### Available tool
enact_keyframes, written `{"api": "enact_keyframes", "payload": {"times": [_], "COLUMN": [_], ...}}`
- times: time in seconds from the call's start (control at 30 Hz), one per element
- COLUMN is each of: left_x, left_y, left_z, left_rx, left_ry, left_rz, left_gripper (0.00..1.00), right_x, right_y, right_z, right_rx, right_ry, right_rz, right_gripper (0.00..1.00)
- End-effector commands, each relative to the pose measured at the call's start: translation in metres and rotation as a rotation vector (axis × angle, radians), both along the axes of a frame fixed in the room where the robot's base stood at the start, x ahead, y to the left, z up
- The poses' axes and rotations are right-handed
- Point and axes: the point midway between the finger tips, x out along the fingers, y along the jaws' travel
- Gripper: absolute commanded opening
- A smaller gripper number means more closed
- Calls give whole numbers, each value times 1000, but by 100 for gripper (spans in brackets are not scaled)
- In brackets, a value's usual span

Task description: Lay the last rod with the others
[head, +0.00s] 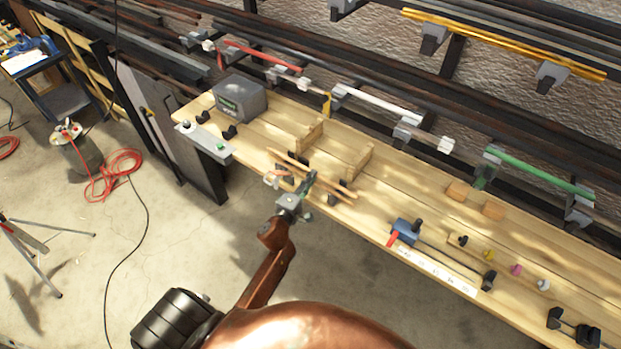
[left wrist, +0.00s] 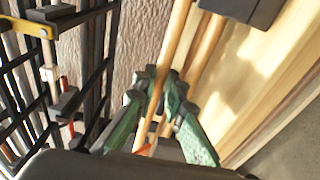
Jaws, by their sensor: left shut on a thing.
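Thin pale wooden rods (head: 343,189) lie near the bench's front edge, by small dark supports. Their exact number cannot be told in the head view. My left gripper (head: 307,184) is over the front edge at these rods. In the left wrist view its green fingers (left wrist: 163,78) are shut on one wooden rod (left wrist: 179,32), and a second rod (left wrist: 207,50) runs close beside it. Whether the held rod touches the supports is unclear. My right gripper is in neither view.
Two wooden blocks (head: 358,162) stand upright on the bench (head: 400,183) behind the rods. A grey box (head: 240,98) is at the back left. A blue and red clamp (head: 405,232) lies to the right. A wall rack holds coloured bars, including a green one (head: 540,173).

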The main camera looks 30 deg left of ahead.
Motion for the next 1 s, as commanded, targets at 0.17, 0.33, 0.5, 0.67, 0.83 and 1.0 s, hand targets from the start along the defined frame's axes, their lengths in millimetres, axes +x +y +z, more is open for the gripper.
{"api": "enact_keyframes", "payload": {"times": [0.17, 0.33, 0.5, 0.67, 0.83, 1.0], "left_x": [0, 0, 0, -1, -1, -1], "left_y": [0, 0, 0, 0, 0, 0], "left_z": [-6, -12, -14, -15, -15, -12], "left_rx": [-1, 0, 0, -1, -1, 0], "left_ry": [1, 2, 5, 7, 8, 7], "left_rz": [0, 1, 2, 2, 2, 2], "left_gripper": [0, 0, 13, 18, 18, 18], "right_x": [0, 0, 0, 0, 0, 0], "right_y": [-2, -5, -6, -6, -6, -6], "right_z": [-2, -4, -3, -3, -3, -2], "right_rx": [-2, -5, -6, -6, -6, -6], "right_ry": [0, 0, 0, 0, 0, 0], "right_rz": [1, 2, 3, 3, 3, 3], "right_gripper": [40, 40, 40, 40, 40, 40]}}
